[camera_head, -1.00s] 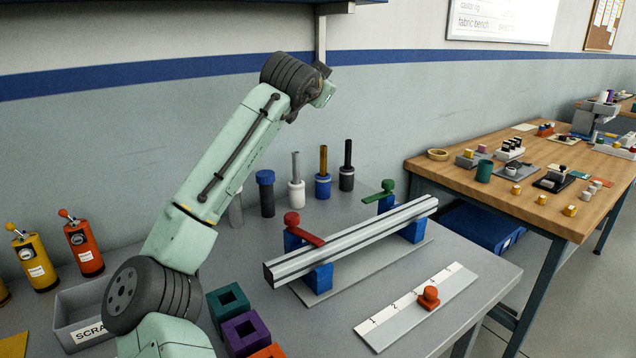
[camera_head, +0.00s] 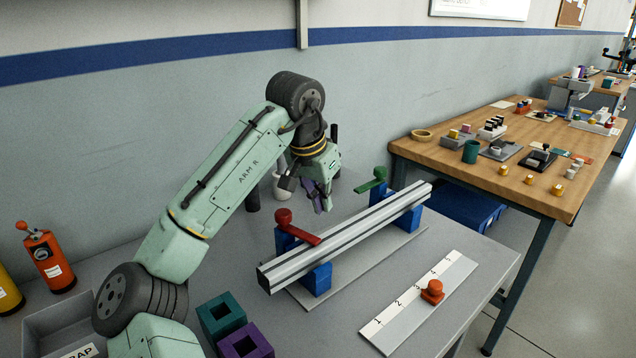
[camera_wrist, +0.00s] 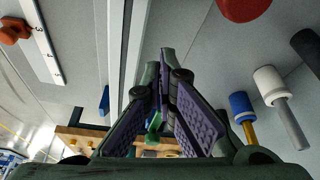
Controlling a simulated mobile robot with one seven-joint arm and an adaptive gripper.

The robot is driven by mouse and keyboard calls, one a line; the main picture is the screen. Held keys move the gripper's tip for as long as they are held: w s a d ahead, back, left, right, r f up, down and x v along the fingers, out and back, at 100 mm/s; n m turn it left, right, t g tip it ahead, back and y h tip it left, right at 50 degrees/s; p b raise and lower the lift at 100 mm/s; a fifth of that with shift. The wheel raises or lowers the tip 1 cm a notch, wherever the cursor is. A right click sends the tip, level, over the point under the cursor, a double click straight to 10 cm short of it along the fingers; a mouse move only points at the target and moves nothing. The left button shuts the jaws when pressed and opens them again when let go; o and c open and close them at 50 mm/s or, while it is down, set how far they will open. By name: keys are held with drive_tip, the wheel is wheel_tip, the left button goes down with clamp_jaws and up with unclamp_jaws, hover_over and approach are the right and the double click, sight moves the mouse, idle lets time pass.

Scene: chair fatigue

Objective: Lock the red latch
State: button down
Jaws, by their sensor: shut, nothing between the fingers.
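The red latch (camera_head: 300,233) sits on the left blue block of the rail fixture. Its round knob is at the back left and its flat arm reaches to the rail (camera_head: 350,232); whether the arm tip touches the rail I cannot tell. In the wrist view a red round part (camera_wrist: 243,8), likely the knob, shows at the top edge. My gripper (camera_head: 322,207) is behind the rail, to the right of the red latch and apart from it, pointing down. In the wrist view its purple-padded fingers (camera_wrist: 167,52) meet at the tips, empty.
A green latch (camera_head: 373,184) stands at the rail's right end. In front lies a numbered strip (camera_head: 400,325) with an orange knob (camera_head: 432,291). Cylinders such as a blue-capped one (camera_wrist: 241,103) stand behind the rail. Teal and purple blocks (camera_head: 221,318) sit front left.

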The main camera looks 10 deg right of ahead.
drive_tip(key=shift+s+a+f+p, duration=0.35)
drive_tip(key=shift+s+a+f, duration=0.1)
drive_tip(key=shift+a+f, duration=0.25)
drive_tip(key=shift+s+a+f+p, duration=0.35)
drive_tip(key=shift+s+a+f, duration=0.1)
drive_tip(key=shift+f, duration=0.35)
